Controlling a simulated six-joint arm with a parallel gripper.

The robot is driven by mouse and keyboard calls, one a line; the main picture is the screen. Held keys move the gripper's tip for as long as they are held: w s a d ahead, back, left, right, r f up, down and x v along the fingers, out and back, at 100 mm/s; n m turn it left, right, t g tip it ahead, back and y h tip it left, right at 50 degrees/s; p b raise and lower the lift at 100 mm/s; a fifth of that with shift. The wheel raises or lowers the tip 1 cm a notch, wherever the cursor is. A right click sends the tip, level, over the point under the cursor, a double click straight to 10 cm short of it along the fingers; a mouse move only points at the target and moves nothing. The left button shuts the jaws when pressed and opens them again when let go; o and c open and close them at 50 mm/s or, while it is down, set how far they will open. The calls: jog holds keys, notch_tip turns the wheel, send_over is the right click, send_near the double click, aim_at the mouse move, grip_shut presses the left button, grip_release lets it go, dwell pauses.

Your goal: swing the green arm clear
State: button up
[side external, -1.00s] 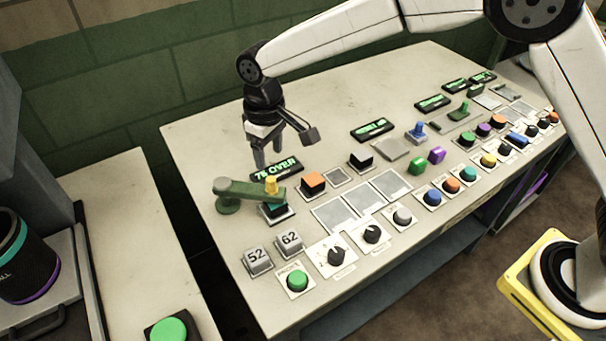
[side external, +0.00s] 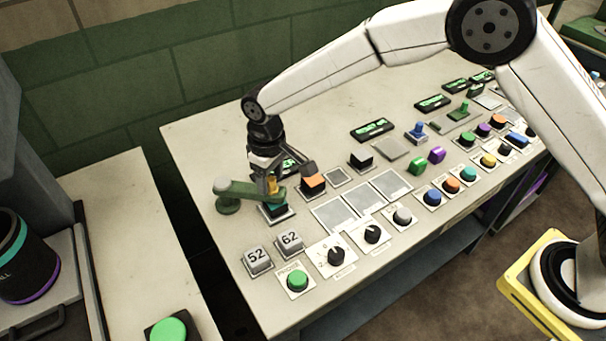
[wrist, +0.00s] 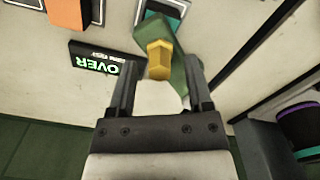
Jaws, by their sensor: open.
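The green arm (side external: 243,189) is a flat bar on a round post at the left end of the table. A yellow peg (side external: 272,185) stands at its free end, and that end lies over a teal button (side external: 277,209). My gripper (side external: 268,190) is down at the peg. In the wrist view the green arm (wrist: 157,30) and the yellow peg (wrist: 159,60) show, with the peg between the open fingers of my gripper (wrist: 158,85) and a gap on each side. The arm's post is hidden in the wrist view.
An orange button (side external: 313,184) stands just right of the green arm. Keys marked 52 and 62 (side external: 289,244) and a green button (side external: 297,280) lie nearer the front. A display sign (wrist: 98,62) is behind. Bare table (side external: 215,150) lies behind the arm.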

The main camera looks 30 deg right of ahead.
jog(key=shift+f, duration=0.35)
grip_shut()
dwell(1.3)
